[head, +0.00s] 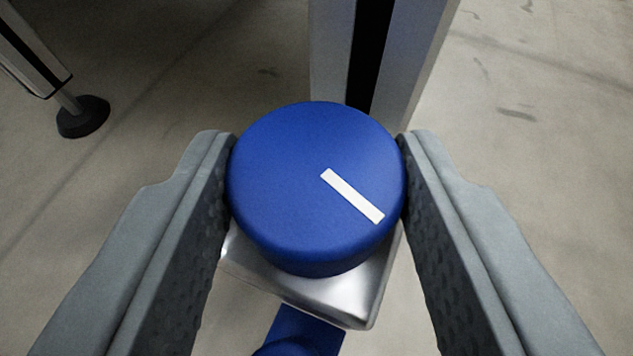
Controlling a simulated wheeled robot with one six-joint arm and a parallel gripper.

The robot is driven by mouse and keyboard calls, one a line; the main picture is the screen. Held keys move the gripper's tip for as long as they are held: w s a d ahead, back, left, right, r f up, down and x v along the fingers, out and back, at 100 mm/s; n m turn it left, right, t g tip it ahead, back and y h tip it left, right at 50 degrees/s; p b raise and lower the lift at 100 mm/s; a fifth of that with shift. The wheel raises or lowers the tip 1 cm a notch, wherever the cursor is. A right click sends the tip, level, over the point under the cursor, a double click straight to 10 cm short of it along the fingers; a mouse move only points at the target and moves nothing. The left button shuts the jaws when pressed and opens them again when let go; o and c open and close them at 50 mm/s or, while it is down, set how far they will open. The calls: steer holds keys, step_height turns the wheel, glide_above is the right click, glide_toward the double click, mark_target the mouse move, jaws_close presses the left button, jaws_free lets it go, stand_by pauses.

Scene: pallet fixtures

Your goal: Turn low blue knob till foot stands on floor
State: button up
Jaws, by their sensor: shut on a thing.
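The blue knob (285,190) is round, with a white line on its top that runs from near the centre toward the lower right. My gripper (316,175) is shut on the knob, one grey finger against its left side and one against its right. The knob sits over a silver metal block (365,280). A blue part (300,335) shows below the block at the bottom edge. The foot belonging to this knob cannot be made out, so its contact with the floor cannot be told.
A grey metal post (400,60) with a dark slot rises just behind the knob. At the upper left, another leg ends in a black round foot (83,117) on the floor. The concrete floor (540,170) is clear to the right.

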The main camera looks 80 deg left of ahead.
steer(key=shift+s+m+t, duration=0.1)
steer(key=shift+m+t, duration=0.2)
steer(key=shift+t, duration=0.1)
steer(key=m+t, duration=0.1)
steer(key=m+t+h, duration=0.2)
steer(key=shift+s+a, duration=0.15)
steer(key=shift+s, duration=0.1)
steer(key=m+t+h, duration=0.2)
steer(key=m, duration=0.1)
steer(key=shift+s+a+t, duration=0.15)
steer(key=shift+t, duration=0.25)
steer(key=m+t+h, duration=0.1)
steer(key=m+h, duration=0.1)
steer(key=m+t+h, duration=0.1)
steer(key=m+h, duration=0.1)
steer(key=shift+s+a+t, duration=0.1)
steer(key=shift+a+t, duration=0.15)
steer(key=shift+t, duration=0.05)
steer(key=shift+m+t+h, duration=0.4)
steer(key=shift+m+h, duration=1.1)
steer(key=shift+h, duration=0.2)
steer(key=o, duration=1)
